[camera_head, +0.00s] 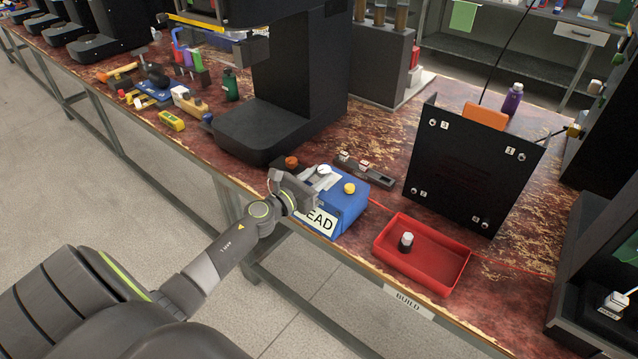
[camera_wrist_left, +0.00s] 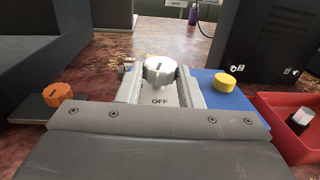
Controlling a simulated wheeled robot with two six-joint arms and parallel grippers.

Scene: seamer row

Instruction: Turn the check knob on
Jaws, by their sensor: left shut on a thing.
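The white check knob (camera_head: 323,170) stands on top of a blue box (camera_head: 345,208) near the table's front edge. It also shows in the left wrist view (camera_wrist_left: 159,70), with a short dark mark on its top and the word OFF on the plate just in front of it. My left gripper (camera_head: 318,178) reaches in from the left, with its two pale fingers (camera_wrist_left: 160,88) on either side of the knob, shut on it. A yellow button (camera_head: 349,188) sits beside the knob on the same box. My right gripper is in neither view.
A red tray (camera_head: 447,262) holding a small dark jar with a white lid (camera_head: 406,242) lies to the right. An orange-red knob (camera_head: 291,162) sits left of the box. A dark upright panel (camera_head: 470,165) and a black machine (camera_head: 300,80) stand behind. A sign ending in EAD hangs on the box front.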

